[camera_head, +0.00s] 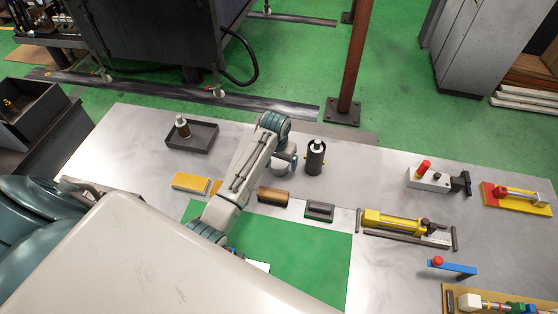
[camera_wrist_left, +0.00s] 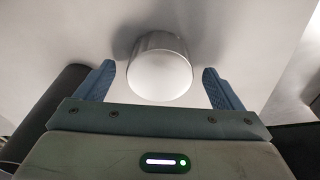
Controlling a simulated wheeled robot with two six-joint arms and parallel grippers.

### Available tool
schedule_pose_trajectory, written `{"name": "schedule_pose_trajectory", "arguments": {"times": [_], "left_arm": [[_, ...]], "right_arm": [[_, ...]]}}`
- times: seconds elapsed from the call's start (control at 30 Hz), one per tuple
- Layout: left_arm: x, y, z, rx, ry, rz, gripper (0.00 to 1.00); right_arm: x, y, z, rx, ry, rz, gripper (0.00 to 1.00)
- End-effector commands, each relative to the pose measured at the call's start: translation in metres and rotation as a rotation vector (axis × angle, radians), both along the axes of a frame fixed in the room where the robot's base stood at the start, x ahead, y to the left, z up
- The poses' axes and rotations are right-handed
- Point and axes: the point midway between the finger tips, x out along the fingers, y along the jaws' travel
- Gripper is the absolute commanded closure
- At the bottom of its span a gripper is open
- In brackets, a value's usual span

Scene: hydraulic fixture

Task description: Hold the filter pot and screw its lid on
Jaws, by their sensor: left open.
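A dark upright cylinder with a pale top part (camera_head: 315,160), which looks like the filter pot, stands on the bench right of my left arm. A pale silver round piece with a smooth white face, perhaps the lid, sits between my left fingers in the left wrist view (camera_wrist_left: 160,72). My left gripper (camera_wrist_left: 165,85) is open, with one blue finger on each side of the piece and a gap at both sides. In the head view the left gripper (camera_head: 284,158) is small and partly hidden by its wrist, just left of the dark cylinder. My right gripper is not seen.
A dark tray (camera_head: 207,137) holds a brown part with a pale top. A yellow block (camera_head: 191,182), a brown block (camera_head: 273,196) and a dark block (camera_head: 319,211) lie in front. A yellow cylinder tool (camera_head: 390,222) is to the right. The green mat (camera_head: 310,255) is mostly clear.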

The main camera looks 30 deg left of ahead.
Motion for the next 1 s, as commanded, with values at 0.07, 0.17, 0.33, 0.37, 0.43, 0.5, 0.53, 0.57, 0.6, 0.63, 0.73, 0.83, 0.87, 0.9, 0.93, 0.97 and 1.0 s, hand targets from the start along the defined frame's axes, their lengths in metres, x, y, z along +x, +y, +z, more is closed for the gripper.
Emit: {"name": "schedule_pose_trajectory", "arguments": {"times": [0.07, 0.17, 0.33, 0.37, 0.43, 0.5, 0.53, 0.57, 0.6, 0.63, 0.73, 0.83, 0.87, 0.9, 0.93, 0.97, 1.0], "left_arm": [[0.001, 0.000, -0.007, -0.001, 0.002, 0.000, 0.11], [0.002, 0.000, -0.013, 0.000, -0.001, 0.000, 0.11], [0.002, 0.000, -0.015, 0.000, -0.001, -0.001, 0.11], [0.002, 0.000, -0.014, 0.000, -0.001, -0.001, 0.11], [0.002, 0.000, -0.014, 0.000, -0.001, -0.001, 0.11], [0.002, 0.000, -0.014, 0.000, -0.001, -0.001, 0.11], [0.002, 0.000, -0.014, 0.000, -0.001, -0.001, 0.17], [0.002, 0.000, -0.014, 0.000, -0.001, -0.001, 0.23], [0.002, 0.000, -0.014, 0.000, -0.001, -0.001, 0.31], [0.002, 0.000, -0.014, 0.000, -0.002, -0.001, 0.37], [0.002, 0.000, -0.014, 0.000, -0.002, -0.001, 0.56], [0.002, 0.000, -0.014, 0.000, -0.002, -0.001, 0.59], [0.002, 0.000, -0.014, 0.000, -0.002, -0.001, 0.59], [0.002, 0.000, -0.014, 0.000, -0.002, -0.001, 0.59], [0.002, 0.000, -0.014, 0.000, -0.002, -0.001, 0.59], [0.002, 0.000, -0.014, 0.000, -0.002, -0.001, 0.59], [0.002, 0.000, -0.013, 0.000, -0.002, -0.001, 0.59]], "right_arm": [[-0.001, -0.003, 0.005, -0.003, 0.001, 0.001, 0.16], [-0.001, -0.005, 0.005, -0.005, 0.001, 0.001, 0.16], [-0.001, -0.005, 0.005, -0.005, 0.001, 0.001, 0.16], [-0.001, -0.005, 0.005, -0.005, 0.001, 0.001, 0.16], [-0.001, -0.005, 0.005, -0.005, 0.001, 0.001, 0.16], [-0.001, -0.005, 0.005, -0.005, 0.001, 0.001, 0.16], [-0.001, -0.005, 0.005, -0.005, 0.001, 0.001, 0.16], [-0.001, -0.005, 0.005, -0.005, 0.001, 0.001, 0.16], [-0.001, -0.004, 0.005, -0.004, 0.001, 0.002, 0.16], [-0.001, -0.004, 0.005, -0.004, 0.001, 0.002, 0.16], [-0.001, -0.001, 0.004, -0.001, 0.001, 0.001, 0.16], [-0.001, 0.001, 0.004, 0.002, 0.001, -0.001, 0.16], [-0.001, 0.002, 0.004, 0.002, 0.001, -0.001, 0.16], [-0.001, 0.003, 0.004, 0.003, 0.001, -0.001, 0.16], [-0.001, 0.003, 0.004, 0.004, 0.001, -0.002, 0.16], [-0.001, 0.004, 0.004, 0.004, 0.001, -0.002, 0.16], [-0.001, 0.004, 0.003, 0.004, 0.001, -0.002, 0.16]]}}
